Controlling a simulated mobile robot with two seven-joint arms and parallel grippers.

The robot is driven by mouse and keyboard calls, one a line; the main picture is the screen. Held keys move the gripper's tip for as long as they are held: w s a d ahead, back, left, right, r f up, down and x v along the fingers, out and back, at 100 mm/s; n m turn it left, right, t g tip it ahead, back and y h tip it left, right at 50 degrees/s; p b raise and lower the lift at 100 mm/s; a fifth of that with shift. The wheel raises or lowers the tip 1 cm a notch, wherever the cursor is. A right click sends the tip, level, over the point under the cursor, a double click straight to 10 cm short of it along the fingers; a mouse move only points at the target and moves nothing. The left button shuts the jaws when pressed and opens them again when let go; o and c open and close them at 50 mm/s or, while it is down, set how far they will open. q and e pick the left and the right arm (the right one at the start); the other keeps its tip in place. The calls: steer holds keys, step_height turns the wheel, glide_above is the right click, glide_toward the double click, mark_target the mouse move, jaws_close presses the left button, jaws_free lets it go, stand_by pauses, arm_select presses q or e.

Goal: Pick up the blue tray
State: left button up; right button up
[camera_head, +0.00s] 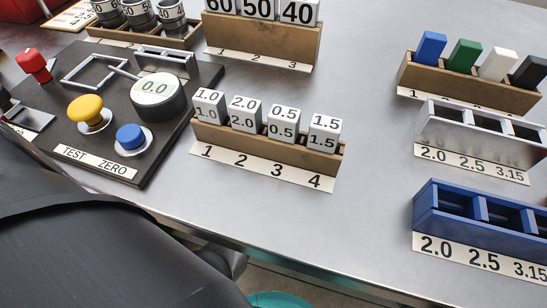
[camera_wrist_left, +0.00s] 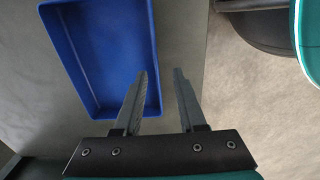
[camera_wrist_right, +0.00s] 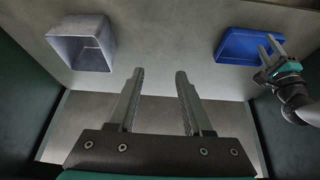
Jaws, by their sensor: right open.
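The blue tray (camera_wrist_left: 100,50) is a shallow, empty open box in the left wrist view. It also shows at the upper right of the right wrist view (camera_wrist_right: 236,46). My left gripper (camera_wrist_left: 165,72) is open at the tray's right-hand wall. One finger overlaps the tray's inside and the other lies outside its rim. I cannot tell whether either finger touches it. My right gripper (camera_wrist_right: 159,72) is open and empty, well apart from the tray. Neither gripper shows in the head view.
A grey bin (camera_wrist_right: 82,43) stands at the upper left of the right wrist view. The head view shows a bench with a blue three-slot holder (camera_head: 480,215), a silver holder (camera_head: 470,138), wooden racks (camera_head: 270,145) and a button panel (camera_head: 160,135). The bench middle is clear.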

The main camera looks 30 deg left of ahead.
arm_select(q)
steer(key=shift+f, duration=0.55)
steer(key=shift+a+f+b, duration=0.1)
steer(key=shift+f+b, duration=0.25)
steer(key=shift+b, duration=0.25)
steer(key=shift+w+f+b, duration=0.1)
steer(key=shift+f+b, duration=0.3)
steer(key=shift+w+a+f+b, duration=0.1)
steer(key=shift+w+f+b, duration=0.05)
steer(key=shift+f+b, duration=1.55)
steer(key=shift+f, duration=0.05)
arm_select(e)
steer(key=w+a+r+t+y, duration=0.2)
steer(key=w+a+t+y, duration=0.2)
steer(key=a+t, duration=0.5)
steer(key=shift+w+a+r+y, duration=0.3)
steer(key=shift+w+r+y, duration=0.1)
steer(key=shift+y, duration=0.1)
arm_select(q)
jaws_close()
